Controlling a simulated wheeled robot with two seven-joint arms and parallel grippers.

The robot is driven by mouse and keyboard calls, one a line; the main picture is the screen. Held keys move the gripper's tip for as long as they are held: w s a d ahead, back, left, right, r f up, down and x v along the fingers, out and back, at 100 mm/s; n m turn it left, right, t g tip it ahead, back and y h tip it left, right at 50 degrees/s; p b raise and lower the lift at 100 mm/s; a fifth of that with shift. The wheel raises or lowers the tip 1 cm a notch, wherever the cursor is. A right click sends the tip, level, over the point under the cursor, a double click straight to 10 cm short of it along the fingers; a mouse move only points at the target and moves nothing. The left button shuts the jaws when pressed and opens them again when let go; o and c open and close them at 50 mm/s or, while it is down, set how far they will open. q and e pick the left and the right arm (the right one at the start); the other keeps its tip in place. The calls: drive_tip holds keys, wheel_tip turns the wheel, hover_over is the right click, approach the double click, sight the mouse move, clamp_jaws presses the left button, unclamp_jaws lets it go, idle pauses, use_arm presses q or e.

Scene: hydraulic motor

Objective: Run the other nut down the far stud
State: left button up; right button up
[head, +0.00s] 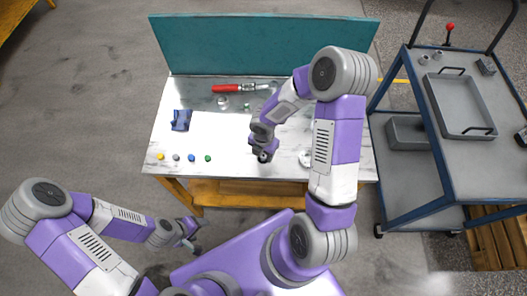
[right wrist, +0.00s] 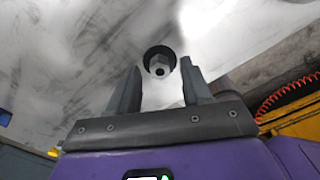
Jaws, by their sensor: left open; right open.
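In the right wrist view a grey hex nut (right wrist: 159,64) with a dark centre shows against a dark round part (right wrist: 160,52). It lies between the two fingers of my right gripper (right wrist: 159,76), near their tips, with a gap at each side. The jaws are open. In the head view my right gripper (head: 262,152) points down over the front middle of the bench, and the nut and any stud below it cannot be made out. My left gripper (head: 190,238) is open and empty, in front of the bench at the lower left.
The white bench top (head: 222,150) holds a red-handled tool (head: 228,88), a blue cloth (head: 181,120), several small coloured caps and a pale round part (head: 305,158). A teal panel (head: 260,43) closes the back. A blue-framed cart (head: 420,170) with a grey tray (head: 436,88) stands right.

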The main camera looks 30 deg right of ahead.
sight(263, 156)
drive_tip(key=shift+f, duration=0.55)
drive_tip(key=shift+c, duration=0.2)
clamp_jaws()
drive_tip(key=shift+r+p, duration=2.7)
drive_tip(key=shift+r, duration=0.4)
